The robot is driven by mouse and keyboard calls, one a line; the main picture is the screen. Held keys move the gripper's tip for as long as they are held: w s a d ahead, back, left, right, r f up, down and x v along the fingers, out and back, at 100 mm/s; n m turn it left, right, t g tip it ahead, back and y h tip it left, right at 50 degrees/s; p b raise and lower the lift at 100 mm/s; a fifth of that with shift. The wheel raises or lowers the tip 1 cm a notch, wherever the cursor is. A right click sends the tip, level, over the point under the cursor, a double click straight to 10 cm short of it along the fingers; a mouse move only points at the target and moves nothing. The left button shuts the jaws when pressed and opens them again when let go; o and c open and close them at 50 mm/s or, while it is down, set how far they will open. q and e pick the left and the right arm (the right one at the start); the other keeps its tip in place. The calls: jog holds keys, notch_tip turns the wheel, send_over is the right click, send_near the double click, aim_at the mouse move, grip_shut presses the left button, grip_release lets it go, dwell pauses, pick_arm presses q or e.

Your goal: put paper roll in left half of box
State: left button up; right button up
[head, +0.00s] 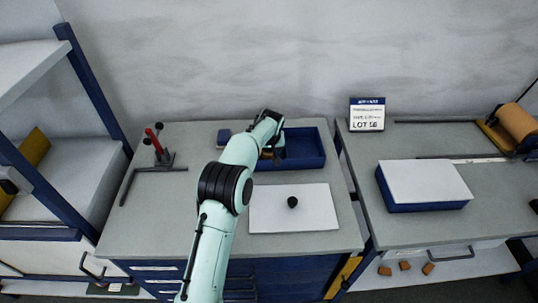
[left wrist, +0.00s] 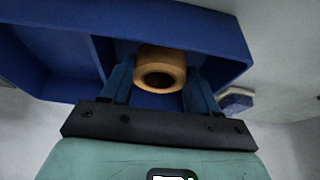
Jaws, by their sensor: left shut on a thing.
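The blue box (head: 308,147) stands at the back of the left workbench; its right half looks empty. In the left wrist view the box (left wrist: 215,32) shows a divider between two compartments, seen turned round. My left gripper (head: 272,150) is at the box's left half, partly hidden by my arm. In the left wrist view the gripper (left wrist: 160,78) has its two fingers shut on the tan paper roll (left wrist: 161,60), whose open end faces the camera. The roll is at the left compartment; I cannot tell whether it touches the floor. My right gripper is out of view.
A white board (head: 312,214) with a black knob lies in front of the box. A red-handled clamp (head: 160,150) stands farther left. A white-topped blue box (head: 425,184) sits on the right bench.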

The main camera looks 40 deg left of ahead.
pick_arm(q)
jog(key=shift+f, duration=1)
jog(key=shift+f, duration=0.1)
jog(key=o, duration=1)
jog(key=shift+o, duration=0.2)
jog(key=v, duration=1.2)
jog(key=shift+b, duration=0.35)
